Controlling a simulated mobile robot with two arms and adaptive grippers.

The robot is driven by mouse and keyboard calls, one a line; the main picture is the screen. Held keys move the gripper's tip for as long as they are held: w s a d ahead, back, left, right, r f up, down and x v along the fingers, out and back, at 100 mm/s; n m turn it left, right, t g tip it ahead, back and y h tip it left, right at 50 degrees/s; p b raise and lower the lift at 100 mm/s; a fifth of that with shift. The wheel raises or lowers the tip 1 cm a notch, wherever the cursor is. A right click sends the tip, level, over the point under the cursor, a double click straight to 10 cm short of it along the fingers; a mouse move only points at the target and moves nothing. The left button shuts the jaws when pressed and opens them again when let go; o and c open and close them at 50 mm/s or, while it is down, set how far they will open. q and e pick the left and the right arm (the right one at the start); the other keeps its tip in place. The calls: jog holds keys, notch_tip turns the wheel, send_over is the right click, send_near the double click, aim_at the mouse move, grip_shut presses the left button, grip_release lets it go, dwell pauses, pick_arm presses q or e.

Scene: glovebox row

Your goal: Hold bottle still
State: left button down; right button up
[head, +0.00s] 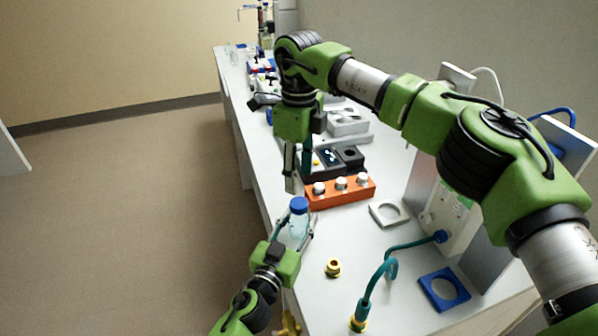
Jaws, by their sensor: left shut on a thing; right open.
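The bottle (299,229) is clear with a blue cap (299,204). It stands upright near the left edge of the bench. My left gripper (294,230) comes from below and is shut on the bottle's body, with a finger on each side. The cap is free of the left fingers. My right gripper (298,170) points down above and behind the bottle, open, near the orange rack. Its fingers do not touch the cap, and I see nothing between them.
An orange rack (340,194) with white caps stands behind the bottle. A grey holder (390,213), a blue square holder (444,288), a yellow fitting (333,267) and a green hose (388,268) are to the right. Bare bench (345,239) lies between them.

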aim_at(299, 203)
jog(key=shift+f, duration=0.1)
jog(key=shift+f, duration=3.9)
jog(key=c, duration=1.2)
jog(key=shift+o, duration=0.2)
jog(key=shift+m, duration=0.9)
jog(key=o, duration=1.3)
jog(key=shift+r, duration=0.1)
notch_tip(299, 203, up, 12)
